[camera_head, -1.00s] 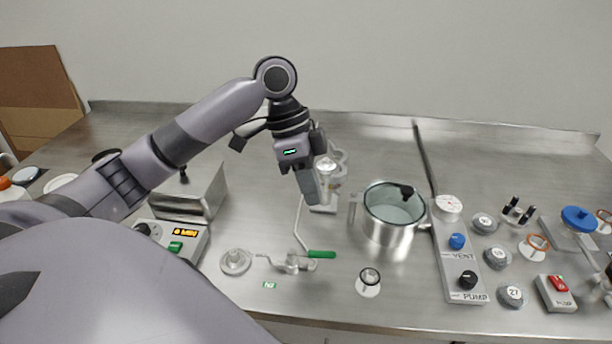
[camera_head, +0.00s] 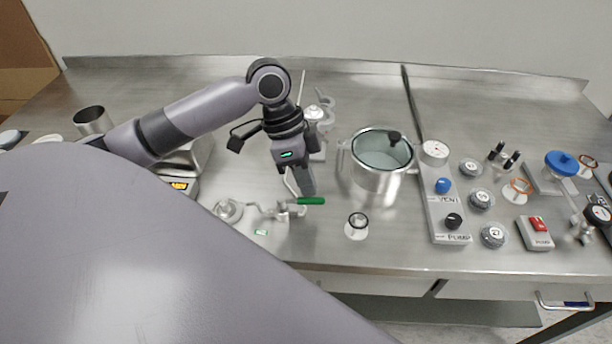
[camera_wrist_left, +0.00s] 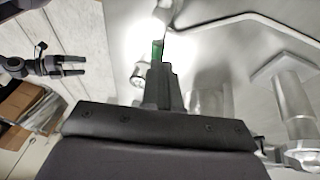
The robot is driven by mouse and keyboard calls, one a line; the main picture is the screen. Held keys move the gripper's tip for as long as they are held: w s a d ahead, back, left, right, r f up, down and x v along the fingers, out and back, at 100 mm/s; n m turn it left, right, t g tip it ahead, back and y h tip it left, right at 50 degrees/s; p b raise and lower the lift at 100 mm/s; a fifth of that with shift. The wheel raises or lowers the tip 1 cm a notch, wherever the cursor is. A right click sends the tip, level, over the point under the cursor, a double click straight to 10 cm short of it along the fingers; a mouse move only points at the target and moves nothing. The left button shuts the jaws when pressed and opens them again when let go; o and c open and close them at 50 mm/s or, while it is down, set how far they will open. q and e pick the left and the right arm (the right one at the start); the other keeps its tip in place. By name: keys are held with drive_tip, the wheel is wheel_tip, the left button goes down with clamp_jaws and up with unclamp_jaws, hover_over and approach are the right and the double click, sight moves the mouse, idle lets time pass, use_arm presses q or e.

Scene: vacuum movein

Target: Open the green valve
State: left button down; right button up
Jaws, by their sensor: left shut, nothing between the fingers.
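The green valve handle (camera_head: 311,201) sticks out to the right from a metal valve (camera_head: 284,211) on the bench. It also shows in the left wrist view (camera_wrist_left: 157,50), just beyond the fingertips. My left gripper (camera_head: 305,188) points down, shut and empty, with its tips right by the handle's back side. I cannot tell whether they touch it. In the left wrist view my left fingers (camera_wrist_left: 160,75) partly hide the handle. My right gripper (camera_wrist_left: 74,65) shows at the left of that view, its two dark fingers apart and empty, away from the valve.
A lidded metal pot (camera_head: 378,178) stands right of the left gripper. A vent and pump panel (camera_head: 447,207) is further right. A small ring stand (camera_head: 357,227) sits in front of the pot. A round metal fitting (camera_head: 228,211) is left of the valve. Thin tubing rises behind the valve.

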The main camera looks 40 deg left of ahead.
use_arm(q)
drive_tip(key=shift+s+d+f, duration=0.35)
drive_tip(key=shift+s+f, duration=0.05)
drive_tip(key=shift+s, duration=0.05)
drive_tip(key=shift+a, duration=0.2)
